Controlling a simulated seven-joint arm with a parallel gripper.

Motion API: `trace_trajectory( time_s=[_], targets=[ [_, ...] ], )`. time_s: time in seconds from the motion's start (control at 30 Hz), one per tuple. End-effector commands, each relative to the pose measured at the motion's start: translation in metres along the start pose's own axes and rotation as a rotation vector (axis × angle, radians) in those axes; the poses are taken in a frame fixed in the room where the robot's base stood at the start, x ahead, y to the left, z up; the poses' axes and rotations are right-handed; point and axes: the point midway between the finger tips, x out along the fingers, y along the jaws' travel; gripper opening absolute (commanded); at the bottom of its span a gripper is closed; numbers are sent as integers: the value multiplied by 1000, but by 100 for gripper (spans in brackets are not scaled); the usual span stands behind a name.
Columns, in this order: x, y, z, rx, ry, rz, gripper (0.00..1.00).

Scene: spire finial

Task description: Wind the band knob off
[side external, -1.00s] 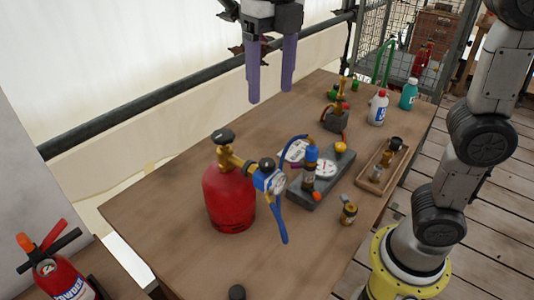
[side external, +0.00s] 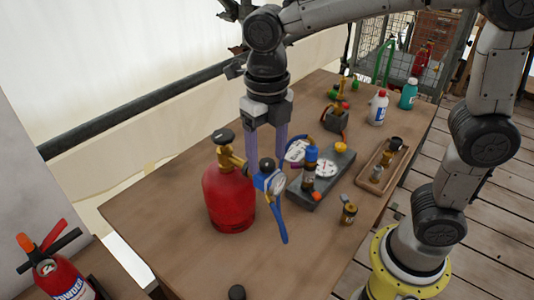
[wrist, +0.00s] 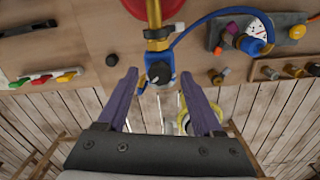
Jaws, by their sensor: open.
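A red gas cylinder (side external: 228,200) stands on the table with a black handwheel (side external: 223,136) on top and a brass stem. My gripper (side external: 266,161) points down, open, with one purple finger on each side of the knob. In the wrist view, gaps show between the knob and both fingers (wrist: 159,76).
A grey block (side external: 328,188) with gauges and a blue hose stands close right of the regulator. A wooden tray (side external: 371,186) and a brass fitting (side external: 349,214) lie farther right. A black cap (side external: 237,292) is near the front.

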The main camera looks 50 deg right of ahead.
Motion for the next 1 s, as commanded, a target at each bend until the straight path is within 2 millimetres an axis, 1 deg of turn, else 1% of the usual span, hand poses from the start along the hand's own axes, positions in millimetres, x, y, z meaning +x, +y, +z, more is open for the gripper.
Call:
trace_trajectory(
  time_s=[0.1,0.37,0.47,0.5,0.57,0.6,0.73,0.77,1.0],
  targets=[
    [5,0,0,0,0,0,68],
    [6,0,0,0,-1,0,68],
    [6,0,0,0,-1,0,51],
    [6,0,0,0,-1,0,44],
    [6,0,0,0,-1,0,33],
    [6,0,0,0,-1,0,26],
    [6,0,0,0,-1,0,3],
    [6,0,0,0,-1,0,0],
    [5,0,0,6,-1,1,0]
  ],
)
